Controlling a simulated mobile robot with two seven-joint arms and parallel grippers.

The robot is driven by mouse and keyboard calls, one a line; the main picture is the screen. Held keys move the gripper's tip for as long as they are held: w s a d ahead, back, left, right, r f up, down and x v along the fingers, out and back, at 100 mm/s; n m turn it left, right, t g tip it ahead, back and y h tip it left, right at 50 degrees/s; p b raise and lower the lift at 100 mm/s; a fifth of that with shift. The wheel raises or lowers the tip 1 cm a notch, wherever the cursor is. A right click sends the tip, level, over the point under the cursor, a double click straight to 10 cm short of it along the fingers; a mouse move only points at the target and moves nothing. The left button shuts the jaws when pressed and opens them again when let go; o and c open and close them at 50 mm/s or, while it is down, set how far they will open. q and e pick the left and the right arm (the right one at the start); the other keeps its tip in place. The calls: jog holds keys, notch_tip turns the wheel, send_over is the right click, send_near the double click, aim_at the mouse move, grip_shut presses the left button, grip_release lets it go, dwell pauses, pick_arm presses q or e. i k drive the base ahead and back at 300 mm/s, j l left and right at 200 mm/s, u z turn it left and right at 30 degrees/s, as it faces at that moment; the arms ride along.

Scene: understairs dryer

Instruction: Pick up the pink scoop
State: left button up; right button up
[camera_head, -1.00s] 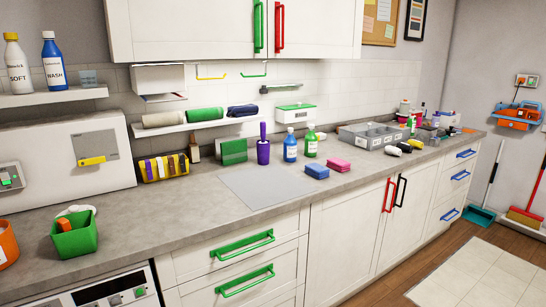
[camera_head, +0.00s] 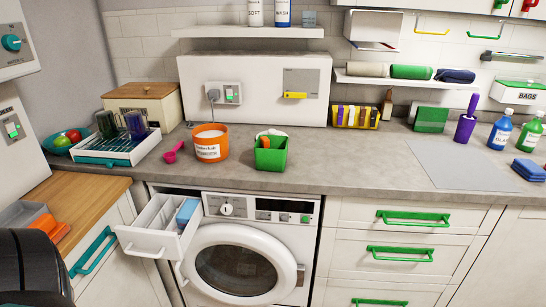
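The pink scoop (camera_head: 174,152) lies on the grey countertop at the left. It sits between the white drying rack and the orange tub (camera_head: 209,143), apart from both as far as I can tell. Its handle points toward the back right and its bowl toward the front left. Neither gripper shows in the view. A dark part at the lower left corner looks like a piece of my own arm.
A white rack (camera_head: 103,153) with dark cups stands left of the scoop. A green bin (camera_head: 270,157) stands right of the orange tub. The dryer's detergent drawer (camera_head: 158,232) is pulled out below the counter. A wooden-topped cabinet (camera_head: 75,205) is at the left.

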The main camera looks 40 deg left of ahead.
aim_at(169, 157)
jog(key=u, duration=1.95)
jog(key=i, duration=0.2)
jog(key=i+z, duration=0.2)
jog(key=z, duration=0.15)
jog(key=i+j+z, duration=0.15)
jog(key=z, duration=0.25)
